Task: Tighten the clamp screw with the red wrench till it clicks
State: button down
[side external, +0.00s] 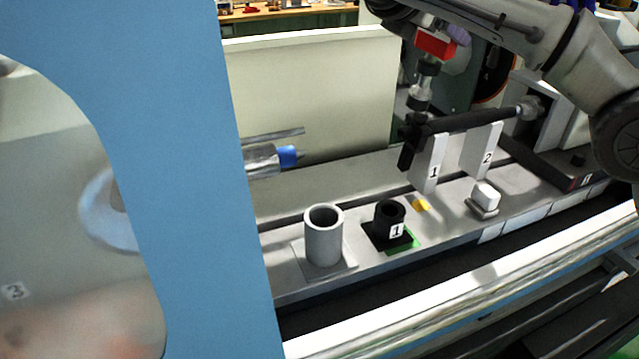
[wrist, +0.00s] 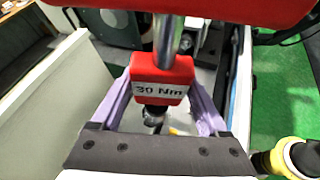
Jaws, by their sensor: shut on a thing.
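The red wrench (side external: 435,43) stands roughly upright in the side view, with a metal shank and dark socket below its red block. In the wrist view the red block (wrist: 161,80) is marked "30 Nm". My gripper (wrist: 160,92) is shut on this block, a purple finger at each side. In the side view my gripper (side external: 448,38) is partly hidden by the arm. The wrench's lower end is at the black clamp (side external: 413,133) on the left end of the dark shaft. The clamp screw is hidden there; I cannot tell how fully the socket sits on it.
White supports marked 1 (side external: 432,165) and 2 (side external: 482,150) stand under the shaft. A grey cup (side external: 324,240), a black holder (side external: 389,222) marked 1 and a white block (side external: 485,197) stand in front. A blue-tipped spindle (side external: 287,157) is left. A blue panel (side external: 215,200) blocks the near left.

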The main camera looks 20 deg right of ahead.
jog(key=shift+w+d+r+m+g, duration=0.3)
jog(key=shift+d+r+m+g, duration=0.1)
jog(key=shift+d+r+m, duration=0.3)
jog(key=shift+d+f+n+h, duration=0.3)
jog(key=shift+d+f, duration=0.2)
jog(key=shift+d, duration=0.1)
jog(key=shift+t, duration=0.4)
jog(key=shift+s+d+f+n+t+y, duration=0.1)
jog(key=shift+n+t+y, duration=1.45)
jog(key=shift+n+y, duration=0.95)
jog(key=shift+w+d+n+t+y, duration=0.1)
jog(key=shift+n+t+y, duration=1.65)
jog(key=shift+n, duration=1.35)
jog(key=shift+s+f+n+t+y, duration=0.1)
jog(key=shift+n+t+y, duration=1.3)
jog(key=shift+n+y, duration=1.2)
jog(key=shift+r+n, duration=0.15)
jog(key=shift+n, duration=0.15)
